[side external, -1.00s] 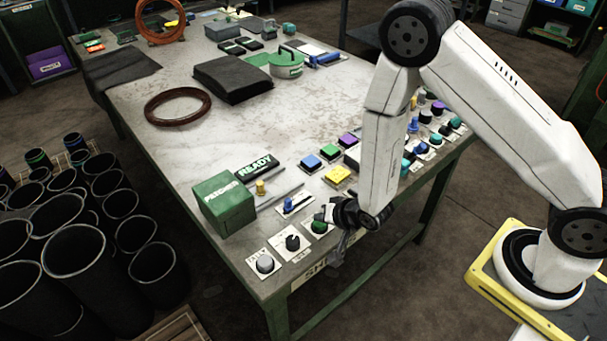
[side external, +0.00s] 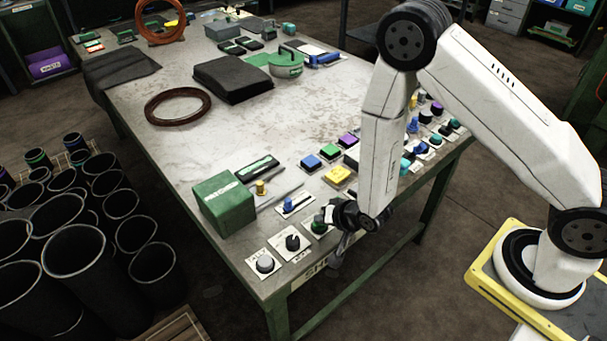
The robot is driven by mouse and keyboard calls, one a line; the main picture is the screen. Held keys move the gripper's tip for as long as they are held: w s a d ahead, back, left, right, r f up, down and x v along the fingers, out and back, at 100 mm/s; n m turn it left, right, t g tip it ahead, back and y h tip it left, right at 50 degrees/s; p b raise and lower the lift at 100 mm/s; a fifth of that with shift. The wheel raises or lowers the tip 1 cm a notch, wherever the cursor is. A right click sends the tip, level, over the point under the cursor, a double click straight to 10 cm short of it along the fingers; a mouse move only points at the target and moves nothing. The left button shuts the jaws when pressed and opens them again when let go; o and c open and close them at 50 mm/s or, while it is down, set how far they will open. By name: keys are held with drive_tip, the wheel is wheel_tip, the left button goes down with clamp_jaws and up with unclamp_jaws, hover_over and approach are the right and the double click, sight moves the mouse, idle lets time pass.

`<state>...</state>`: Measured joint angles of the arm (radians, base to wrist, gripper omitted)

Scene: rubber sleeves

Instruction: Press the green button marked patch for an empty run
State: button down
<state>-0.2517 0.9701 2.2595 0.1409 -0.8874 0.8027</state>
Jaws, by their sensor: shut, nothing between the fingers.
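A green button (side external: 319,227) sits on a white plate in the front row of controls, near the table's front edge. Its label is hidden or too small to read. My gripper (side external: 327,216) is low over the panel at this button, its fingertips beside or on the button's upper right part. I cannot tell whether it touches or presses the button. My gripper is shut and holds nothing visible. A green sign (side external: 257,167) behind has dim lettering, and a green box (side external: 224,204) stands to the left.
A black knob (side external: 293,242) and a grey button (side external: 264,264) are left of the green button. A blue-topped lever (side external: 290,204), a yellow button (side external: 338,174) and several coloured controls lie close behind and right.

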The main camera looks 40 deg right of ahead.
drive_tip(key=shift+r, duration=0.8)
drive_tip(key=shift+r, duration=2.5)
drive_tip(key=shift+r, duration=0.1)
drive_tip(key=s+d+r+n+g+h, duration=0.1)
drive_tip(key=s+d+r+n+g, duration=0.5)
drive_tip(key=s+r, duration=0.5)
drive_tip(key=shift+s+d+r+n+g, duration=0.15)
drive_tip(key=shift+d+r+n+g, duration=0.2)
drive_tip(key=shift+d+n, duration=0.65)
